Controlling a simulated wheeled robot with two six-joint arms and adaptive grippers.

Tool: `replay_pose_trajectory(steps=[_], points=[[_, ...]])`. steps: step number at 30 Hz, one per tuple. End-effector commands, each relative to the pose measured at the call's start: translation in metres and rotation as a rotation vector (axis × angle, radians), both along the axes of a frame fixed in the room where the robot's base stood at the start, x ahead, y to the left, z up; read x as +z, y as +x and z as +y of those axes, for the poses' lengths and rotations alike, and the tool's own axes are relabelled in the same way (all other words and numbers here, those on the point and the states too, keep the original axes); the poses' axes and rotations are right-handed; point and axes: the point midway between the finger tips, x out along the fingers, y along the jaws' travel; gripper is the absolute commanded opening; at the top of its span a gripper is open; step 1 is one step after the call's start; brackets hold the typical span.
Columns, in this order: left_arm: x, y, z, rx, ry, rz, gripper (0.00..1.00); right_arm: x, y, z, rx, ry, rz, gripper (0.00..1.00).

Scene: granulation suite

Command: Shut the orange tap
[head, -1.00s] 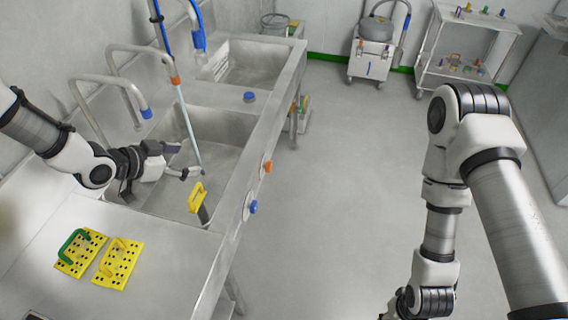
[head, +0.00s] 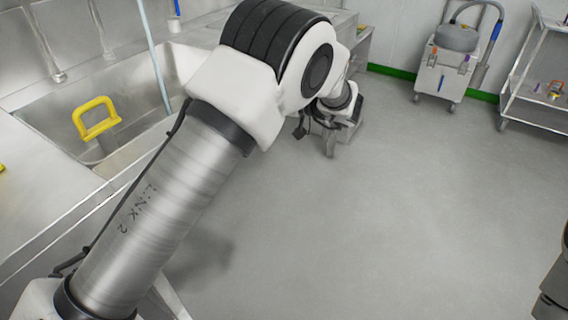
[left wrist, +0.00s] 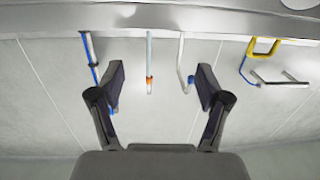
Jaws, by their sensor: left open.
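My left arm reaches across the head view, and my left gripper (head: 330,138) shows small at its end, over the floor side of the sink. In the left wrist view the left gripper (left wrist: 160,82) has its two dark fingers wide apart, with nothing held. The orange tap on the sink's front is not visible in the head view; my arm covers much of that front. In the left wrist view a small orange part (left wrist: 150,83) on a pale upright shows between the fingers, beyond them. I cannot tell whether it belongs to the orange tap.
The steel sink basin (head: 58,108) is at the left, with a yellow handle (head: 97,116) standing in it. Behind the open floor (head: 420,190) are a white wheeled cart (head: 446,70) and a shelf trolley (head: 535,100). A blue hose (left wrist: 88,55) also shows in the left wrist view.

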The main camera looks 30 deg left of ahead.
Motion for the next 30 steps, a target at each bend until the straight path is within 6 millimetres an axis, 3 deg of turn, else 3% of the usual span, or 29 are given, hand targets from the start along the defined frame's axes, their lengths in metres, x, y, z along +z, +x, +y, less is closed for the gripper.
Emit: replay_pose_trajectory(steps=[1, 3, 7, 14, 24, 30], points=[[-0.055, 0.004, -0.015, -0.021, 0.009, -0.005, 0.76, -0.054, 0.000, 0.000, 0.000, 0.000, 0.000, 0.40], [-0.085, 0.009, -0.030, -0.051, 0.030, -0.005, 0.76, -0.083, 0.000, 0.000, 0.000, 0.000, 0.000, 0.40], [-0.120, 0.011, -0.045, -0.080, 0.050, 0.006, 0.76, -0.114, 0.000, 0.000, 0.000, 0.000, 0.001, 0.40], [-0.123, 0.011, -0.033, -0.079, 0.050, 0.011, 0.76, -0.117, 0.000, 0.000, 0.000, 0.000, -0.001, 0.40], [-0.124, 0.016, 0.026, -0.080, 0.050, 0.011, 0.76, -0.134, 0.000, 0.000, 0.000, 0.000, 0.000, 0.40], [-0.122, 0.017, 0.034, -0.082, 0.052, 0.011, 0.76, -0.134, 0.000, 0.000, 0.000, 0.000, 0.000, 0.40]])
